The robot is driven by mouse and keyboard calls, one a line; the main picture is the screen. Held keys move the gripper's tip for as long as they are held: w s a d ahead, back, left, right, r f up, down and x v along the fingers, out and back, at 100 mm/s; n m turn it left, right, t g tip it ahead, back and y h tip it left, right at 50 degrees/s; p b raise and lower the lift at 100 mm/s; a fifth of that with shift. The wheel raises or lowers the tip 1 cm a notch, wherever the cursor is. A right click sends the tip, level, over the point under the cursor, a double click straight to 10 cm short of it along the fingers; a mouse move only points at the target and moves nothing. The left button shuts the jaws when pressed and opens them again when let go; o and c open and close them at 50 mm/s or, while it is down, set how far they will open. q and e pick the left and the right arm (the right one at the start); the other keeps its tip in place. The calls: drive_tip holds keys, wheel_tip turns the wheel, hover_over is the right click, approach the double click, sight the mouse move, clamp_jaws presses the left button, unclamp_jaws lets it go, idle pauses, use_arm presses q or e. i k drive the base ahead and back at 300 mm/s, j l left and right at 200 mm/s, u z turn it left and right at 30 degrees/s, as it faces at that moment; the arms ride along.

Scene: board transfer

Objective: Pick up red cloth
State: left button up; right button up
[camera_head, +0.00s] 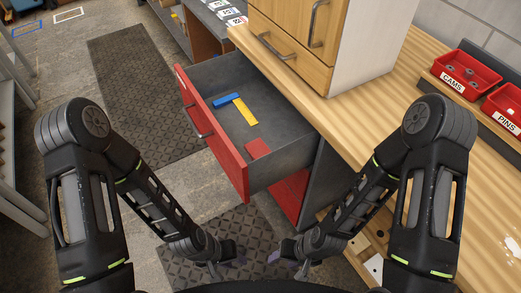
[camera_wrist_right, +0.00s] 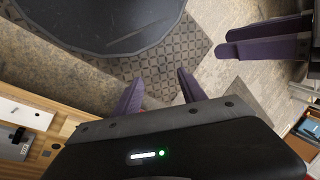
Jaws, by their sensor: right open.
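A small flat red square (camera_head: 257,148), which looks like the red cloth, lies in the open drawer (camera_head: 215,137) near its front right corner. My left gripper (camera_head: 226,264) is low in the head view, below the drawer and apart from it. Its purple fingers also show at the upper right of the right wrist view (camera_wrist_right: 262,38); their gap is unclear. My right gripper (camera_head: 286,262) is beside it, below and right of the drawer. In the right wrist view its two purple fingers (camera_wrist_right: 160,78) are spread with nothing between them.
A blue block (camera_head: 226,100) and a yellow strip (camera_head: 245,111) lie further back in the drawer. A wooden bench (camera_head: 400,105) carries a cabinet (camera_head: 300,40) and red bins labelled CAMS (camera_head: 466,72) and PINS (camera_head: 507,105). Red shows below the drawer (camera_head: 290,196). Floor left of the drawer is clear.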

sight(256, 149)
drive_tip(key=z, duration=1.85)
drive_tip(key=u, duration=1.85)
drive_tip(key=j+z, duration=0.1)
drive_tip(key=j, duration=0.4)
drive_tip(key=k+j, duration=0.15)
drive_tip(key=j, duration=0.35)
drive_tip(key=z, duration=0.05)
